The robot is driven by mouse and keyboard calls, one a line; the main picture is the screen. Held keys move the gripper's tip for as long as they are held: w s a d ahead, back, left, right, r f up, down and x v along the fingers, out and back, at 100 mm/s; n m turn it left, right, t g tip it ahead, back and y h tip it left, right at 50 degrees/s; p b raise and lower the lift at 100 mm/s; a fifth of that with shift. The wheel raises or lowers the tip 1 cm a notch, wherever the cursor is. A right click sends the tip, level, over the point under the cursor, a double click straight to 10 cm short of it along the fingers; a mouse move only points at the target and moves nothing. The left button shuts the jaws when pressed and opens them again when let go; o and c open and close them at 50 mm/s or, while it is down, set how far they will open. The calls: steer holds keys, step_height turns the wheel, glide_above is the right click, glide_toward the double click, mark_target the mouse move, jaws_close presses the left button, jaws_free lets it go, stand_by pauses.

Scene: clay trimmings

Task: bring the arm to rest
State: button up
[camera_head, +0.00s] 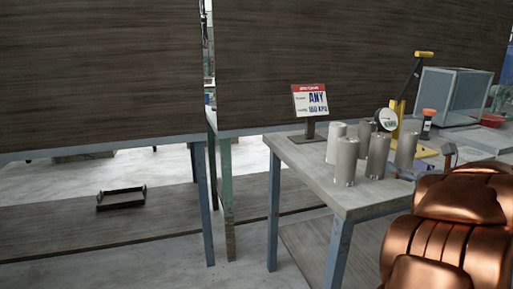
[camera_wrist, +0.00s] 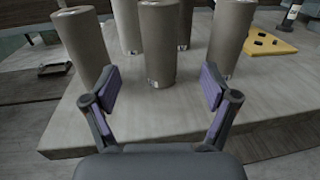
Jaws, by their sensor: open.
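My gripper (camera_wrist: 158,88) shows in the wrist view with its two purple-padded fingers spread wide. Nothing is between the fingers. It is just short of several grey clay cylinders (camera_wrist: 158,45) that stand upright on the table. In the head view the same cylinders (camera_head: 346,160) stand grouped near the table's front corner. My copper-coloured arm (camera_head: 450,225) fills the lower right of the head view and hides part of the table. The gripper itself is not clear in the head view.
The grey-topped table (camera_head: 310,165) carries a sign (camera_head: 310,102), a round gauge (camera_head: 386,119), a yellow-handled tool (camera_head: 408,85) and a blue-grey box (camera_head: 458,97). A dark tray (camera_head: 121,199) lies low at the left. Dark panels stand behind.

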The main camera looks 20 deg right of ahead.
step_height(320, 180, up, 10)
steer(key=w+a+m+g+h+p, duration=0.2)
steer(key=m+g+h+p, duration=0.35)
steer(key=m+p, duration=0.7)
steer(key=s+a+f+m+g+y+p, duration=0.1)
steer(key=s+a+m+g+p, duration=0.3)
steer(key=a, duration=0.9)
steer(key=s+a+f+m+g+y+p, duration=0.1)
steer(key=s+a+m+g+y+p, duration=0.3)
steer(key=s+a+m, duration=0.6)
steer(key=s+a+f+m+g+y+p, duration=0.1)
steer(key=s+a+m+g+y+p, duration=0.2)
steer(key=s+a, duration=1.2)
steer(key=a+m+g+p, duration=0.2)
steer(key=m+g+p, duration=0.1)
steer(key=m+p, duration=0.1)
steer(key=shift+f+m, duration=0.35)
